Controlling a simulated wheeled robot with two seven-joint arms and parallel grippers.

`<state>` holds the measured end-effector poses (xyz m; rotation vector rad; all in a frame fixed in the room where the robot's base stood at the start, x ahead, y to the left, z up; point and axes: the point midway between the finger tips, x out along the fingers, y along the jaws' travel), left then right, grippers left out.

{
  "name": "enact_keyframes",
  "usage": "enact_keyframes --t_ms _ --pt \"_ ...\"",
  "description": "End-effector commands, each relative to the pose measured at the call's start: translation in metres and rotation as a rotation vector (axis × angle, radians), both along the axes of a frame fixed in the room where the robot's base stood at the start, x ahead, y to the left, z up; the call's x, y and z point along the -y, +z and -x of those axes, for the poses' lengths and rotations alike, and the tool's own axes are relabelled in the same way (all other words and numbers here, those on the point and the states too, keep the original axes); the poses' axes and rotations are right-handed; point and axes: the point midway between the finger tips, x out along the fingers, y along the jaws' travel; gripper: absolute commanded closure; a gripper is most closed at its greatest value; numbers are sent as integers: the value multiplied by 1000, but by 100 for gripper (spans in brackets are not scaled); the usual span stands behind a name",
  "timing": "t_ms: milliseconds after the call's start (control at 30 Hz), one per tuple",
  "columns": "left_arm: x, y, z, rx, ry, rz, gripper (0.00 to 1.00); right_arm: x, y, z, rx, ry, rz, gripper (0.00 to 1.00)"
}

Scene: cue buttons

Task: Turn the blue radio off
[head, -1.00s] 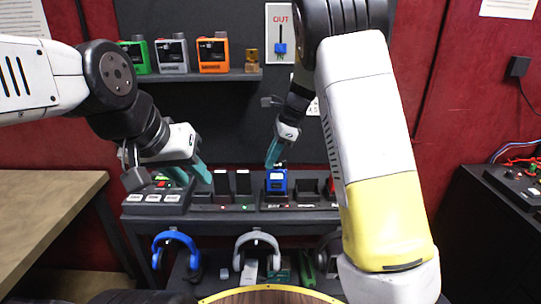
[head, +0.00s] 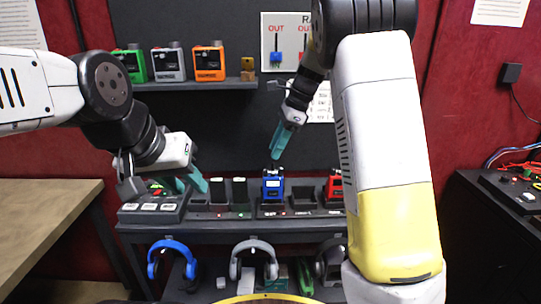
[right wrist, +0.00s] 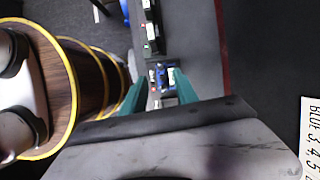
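The blue radio (head: 273,188) stands upright in a charger dock on the dark bench in the head view. My right gripper (head: 277,155) points down just above its top. In the right wrist view the teal fingers of my right gripper (right wrist: 160,90) are spread apart, with the blue radio (right wrist: 162,76) beyond the gap between them. I cannot tell whether they touch it. My left gripper (head: 185,182) hangs over a box with white buttons (head: 158,206) at the left of the bench, its fingers apart and empty.
A red radio (head: 334,187) stands in the dock to the right, partly behind my right arm. Green, grey and orange radios (head: 209,62) sit on the shelf above. Headphones (head: 253,258) hang below. A wall panel (head: 274,42) carries "OUT" sliders.

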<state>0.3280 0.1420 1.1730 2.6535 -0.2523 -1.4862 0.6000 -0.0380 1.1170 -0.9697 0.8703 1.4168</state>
Motion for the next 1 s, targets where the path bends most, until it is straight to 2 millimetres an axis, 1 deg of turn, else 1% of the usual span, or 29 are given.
enact_keyframes --t_ms 100,400,467,600,700,767,867,1000 --pt "0 0 0 0 0 0 67 2 4 0 0 0 0 64" --pt "0 0 0 0 0 0 67 0 4 1 -3 3 13 64" --pt "0 0 0 0 0 0 67 -7 3 3 -11 10 56 64" --pt "0 0 0 0 0 0 67 -25 4 8 -11 17 238 64" --pt "0 0 0 0 0 0 67 -33 7 8 11 4 342 64" --pt "0 0 0 0 0 0 67 -36 8 8 21 -2 379 64" --pt "0 0 0 0 0 0 67 -36 1 7 28 -9 397 64" --pt "0 0 0 0 0 0 67 -36 -21 7 23 -11 396 64"
